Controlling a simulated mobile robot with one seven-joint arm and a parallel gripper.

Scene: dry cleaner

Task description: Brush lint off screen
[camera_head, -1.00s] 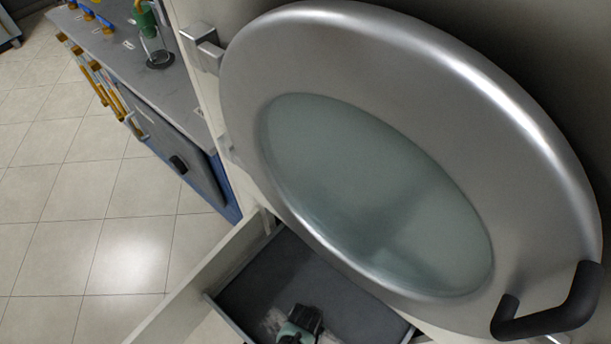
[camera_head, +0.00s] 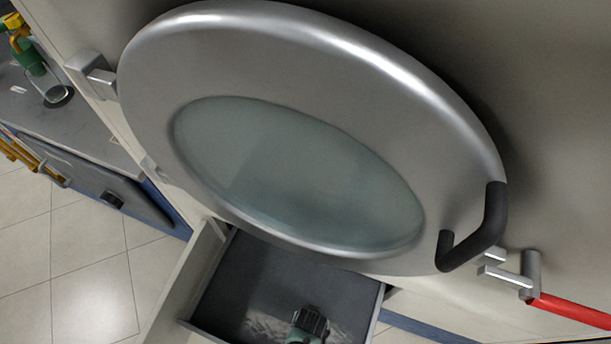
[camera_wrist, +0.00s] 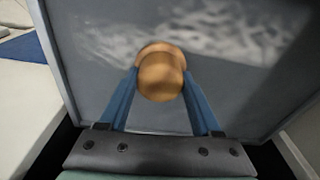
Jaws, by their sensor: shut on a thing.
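The screen (camera_head: 262,283) is a dark grey panel in the pulled-out drawer below the round door. Pale, streaky lint (camera_head: 262,328) lies on its near part, left of my gripper (camera_head: 310,325) in the head view. In the wrist view the screen (camera_wrist: 85,75) fills most of the picture, and whitish lint (camera_wrist: 235,30) spreads in a band across its upper part. My gripper (camera_wrist: 160,82) has its blue fingers shut on a rounded wooden brush handle (camera_wrist: 160,72). The brush's lower end is hidden, so contact with the screen cannot be told.
The steel door (camera_head: 330,70) with a glass window and black handle (camera_head: 475,235) overhangs the drawer's far side. The drawer's pale wall (camera_head: 185,270) rises at left. A red lever (camera_head: 570,310) is at right. A grey-topped counter (camera_head: 65,115) stands at left, with tiled floor (camera_head: 75,250) below.

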